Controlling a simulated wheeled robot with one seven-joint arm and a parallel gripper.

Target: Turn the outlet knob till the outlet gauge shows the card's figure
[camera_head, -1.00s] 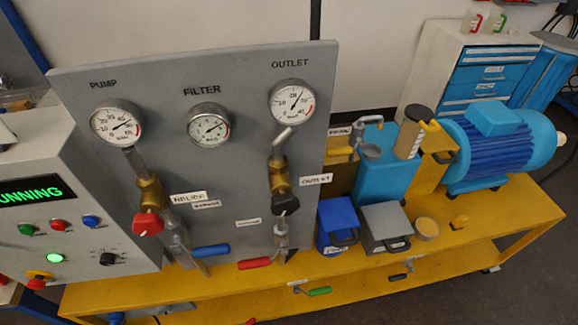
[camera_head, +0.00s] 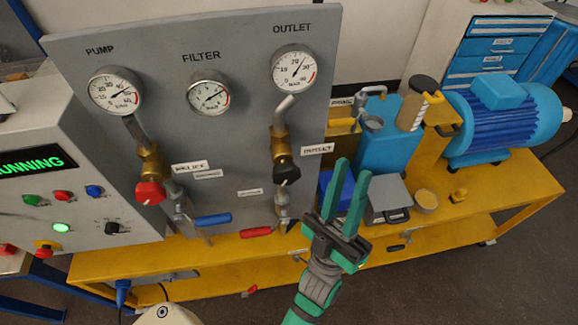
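The outlet knob (camera_head: 287,173) is black and sits on a brass valve under the OUTLET gauge (camera_head: 294,69) on the grey panel. That gauge's needle points up and a little right; the exact figure is too small to read surely. A white label stands beside the knob. I cannot make out a card with a figure. My gripper (camera_head: 350,181) is green and dark grey, to the right of the knob and apart from it. Its two fingers point up, parted, with nothing between them.
The PUMP gauge (camera_head: 115,91), FILTER gauge (camera_head: 208,93) and red relief knob (camera_head: 151,193) are left on the panel. Red (camera_head: 257,232) and blue (camera_head: 213,219) lever handles stick out low. A grey box (camera_head: 388,197) and blue pump body (camera_head: 385,146) stand behind my gripper on the yellow bench.

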